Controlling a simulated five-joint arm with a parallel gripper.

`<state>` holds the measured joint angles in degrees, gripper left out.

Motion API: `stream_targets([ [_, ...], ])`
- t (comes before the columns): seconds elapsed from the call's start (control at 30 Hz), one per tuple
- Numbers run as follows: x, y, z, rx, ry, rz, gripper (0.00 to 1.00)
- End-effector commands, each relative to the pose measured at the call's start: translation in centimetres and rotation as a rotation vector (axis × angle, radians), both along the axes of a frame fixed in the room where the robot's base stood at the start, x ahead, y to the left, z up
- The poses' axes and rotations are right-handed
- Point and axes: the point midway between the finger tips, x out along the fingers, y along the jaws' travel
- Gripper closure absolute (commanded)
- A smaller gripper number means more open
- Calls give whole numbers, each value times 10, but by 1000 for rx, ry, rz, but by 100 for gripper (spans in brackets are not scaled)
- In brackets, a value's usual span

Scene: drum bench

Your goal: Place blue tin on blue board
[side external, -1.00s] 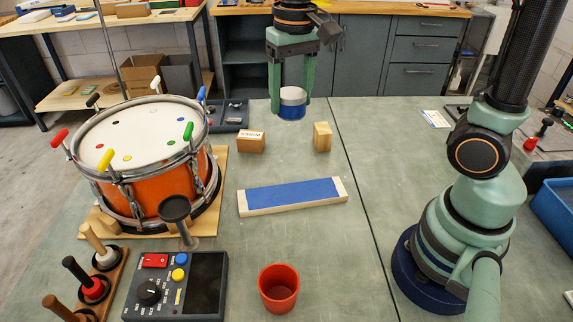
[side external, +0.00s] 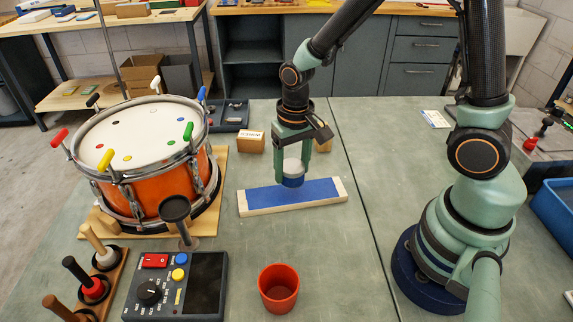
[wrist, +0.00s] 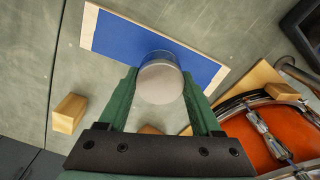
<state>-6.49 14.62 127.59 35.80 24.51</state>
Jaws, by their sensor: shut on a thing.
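The blue tin (side external: 292,180) has a pale lid and is upright between the fingers of my gripper (side external: 292,172), which is shut on it. In the side view the tin is over the blue board (side external: 252,197), near its middle; I cannot tell whether its base touches the surface. The board is a blue strip with pale wooden ends. In the wrist view the tin's lid (wrist: 160,83) sits between my green fingers (wrist: 160,95) and covers part of the board (wrist: 125,38).
An orange drum (side external: 150,150) with coloured clamps stands left of the board. A wooden block (side external: 251,142) is behind it, another is partly hidden by my gripper. A control box (side external: 178,287) and a red cup (side external: 278,288) are in front. The table right of the board is clear.

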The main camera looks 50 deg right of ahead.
Motion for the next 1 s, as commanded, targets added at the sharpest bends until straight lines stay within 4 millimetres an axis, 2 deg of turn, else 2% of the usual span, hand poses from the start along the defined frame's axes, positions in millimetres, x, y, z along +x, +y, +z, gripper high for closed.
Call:
stream_targets([
  [0.3, -1, 0, -35, 0, 3, 0, 92],
  [0.73, 0, 0, -40, 0, 1, 0, 92],
  [0.77, 0, 0, -40, 0, 1, 0, 30],
  [0.8, 0, 0, -40, 0, 0, 0, 15],
  [0.83, 0, 0, -40, 0, 0, 0, 4],
  [1.0, 0, 0, -40, 0, 0, 0, 4],
])
